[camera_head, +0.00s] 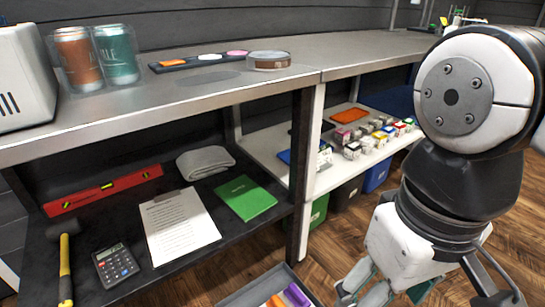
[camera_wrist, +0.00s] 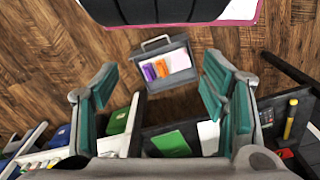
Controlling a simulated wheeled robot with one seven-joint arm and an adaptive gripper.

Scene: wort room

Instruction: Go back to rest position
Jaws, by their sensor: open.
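My gripper (camera_head: 388,294) hangs low at the right of the head view, pointing down beside the shelves, its lower end partly cut off by the frame. In the wrist view my gripper (camera_wrist: 160,78) has its teal-padded fingers spread wide apart. Nothing is between them. An open grey box (camera_wrist: 166,66) with a handle stands on the wooden floor beyond the fingers, with purple and orange items and a white one inside. The grey box (camera_head: 249,295) also shows at the bottom of the head view, partly cut off.
A metal-topped bench (camera_head: 190,95) holds two cans and small trays. Its dark lower shelf (camera_head: 110,227) holds a red level, clipboard, green book, calculator and hammer. A white shelf (camera_head: 270,145) with small boxes stands right, above coloured bins. Wooden floor (camera_head: 325,255) is open in front.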

